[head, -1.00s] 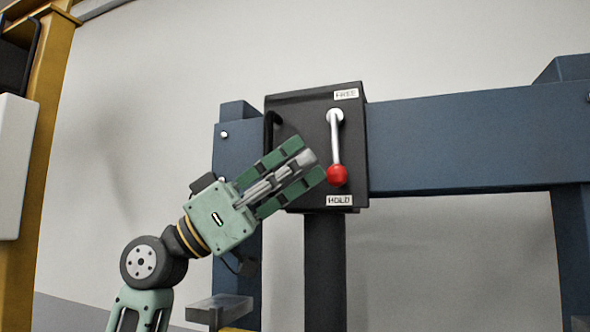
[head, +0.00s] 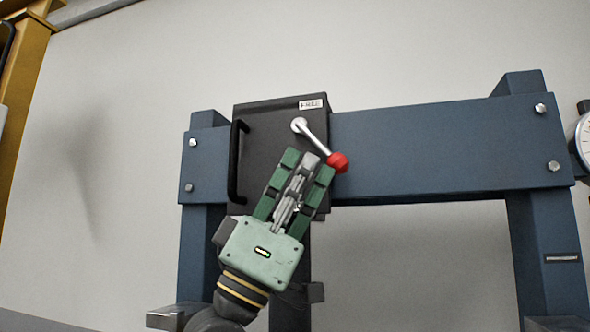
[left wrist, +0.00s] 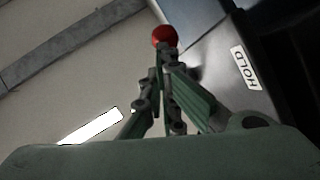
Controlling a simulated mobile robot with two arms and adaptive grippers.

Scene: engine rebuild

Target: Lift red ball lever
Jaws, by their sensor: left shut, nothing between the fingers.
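The lever (head: 315,140) is a silver rod with a red ball (head: 338,162) at its end, on a black box (head: 268,118). It slants down to the right from its pivot. A FREE label (head: 311,104) sits above the pivot. My left gripper (head: 312,165) is shut and empty, its fingertips just left of and below the ball. In the left wrist view the red ball (left wrist: 164,36) shows just beyond the fingertips; I cannot tell whether they touch. The HOLD label (left wrist: 244,68) shows in that view but is hidden in the head view. My right gripper is not in view.
The box is mounted on a blue press frame (head: 420,150). A black handle (head: 236,160) stands out at the box's left side. A dial gauge (head: 584,140) is at the right edge. The space right of the ball, before the beam, looks clear.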

